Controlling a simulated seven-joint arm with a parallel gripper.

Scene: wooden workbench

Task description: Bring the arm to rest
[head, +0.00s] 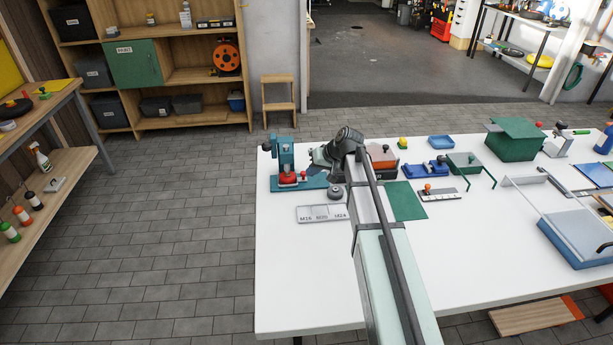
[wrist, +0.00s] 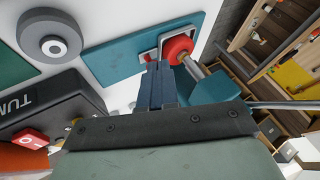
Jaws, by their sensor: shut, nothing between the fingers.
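My gripper (head: 322,160) is above the back left part of the white workbench, just right of a teal press-like device (head: 283,160). In the wrist view, my gripper's fingers (wrist: 157,70) are together with nothing between them. They point toward the device's red knob (wrist: 177,48) and teal base plate (wrist: 125,50). The fingertips look close to the red knob, but I cannot tell the gap. My arm reaches over the table from the front edge and hides part of the surface.
A grey round weight (head: 335,192) and a marked plate (head: 322,213) lie near the arm. A dark box with lettering (wrist: 45,105) is beside the gripper. A green mat (head: 407,200) and a green box (head: 514,139) are to the right. The front left tabletop is clear.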

